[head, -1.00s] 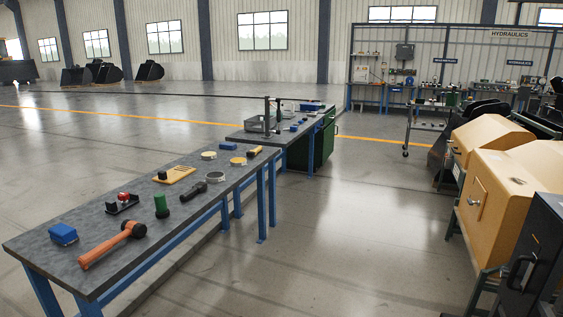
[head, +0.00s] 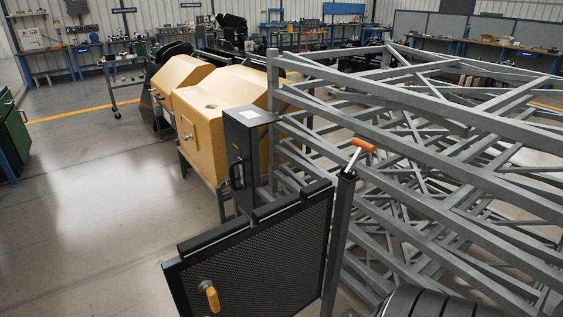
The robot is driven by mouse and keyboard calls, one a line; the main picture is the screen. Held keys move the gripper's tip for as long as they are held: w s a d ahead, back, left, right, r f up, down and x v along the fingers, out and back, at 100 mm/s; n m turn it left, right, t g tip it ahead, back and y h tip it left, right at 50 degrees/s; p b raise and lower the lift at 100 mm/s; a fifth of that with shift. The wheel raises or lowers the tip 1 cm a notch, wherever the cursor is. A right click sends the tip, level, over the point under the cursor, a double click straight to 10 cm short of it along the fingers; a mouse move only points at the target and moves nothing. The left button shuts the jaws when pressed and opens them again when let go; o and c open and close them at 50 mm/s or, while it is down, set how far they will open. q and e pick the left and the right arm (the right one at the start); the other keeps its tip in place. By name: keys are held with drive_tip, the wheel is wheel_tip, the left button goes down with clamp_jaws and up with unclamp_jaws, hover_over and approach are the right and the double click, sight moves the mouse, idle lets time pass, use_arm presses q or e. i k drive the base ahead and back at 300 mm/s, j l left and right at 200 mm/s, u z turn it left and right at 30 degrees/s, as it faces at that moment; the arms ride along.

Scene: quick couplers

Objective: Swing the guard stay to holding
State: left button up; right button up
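A guard panel of black mesh in a dark frame (head: 262,262) stands in the lower middle of the head view. A yellow handle (head: 212,299) sits low on its left part. A grey upright post (head: 338,240) stands at the panel's right edge. A short lever with an orange grip (head: 362,145) tilts up to the right from the top of this post. It may be the guard stay, but I cannot tell for sure. Neither of my grippers shows.
A large grey steel framework (head: 440,130) fills the right side behind the post. A black cabinet (head: 243,150) and yellow-tan housings (head: 225,100) stand behind the panel. A dark ribbed shape (head: 430,303) shows at the bottom right. Open floor (head: 90,220) lies to the left.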

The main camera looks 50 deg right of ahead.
sight(361, 145)
drive_tip(key=z, duration=1.45)
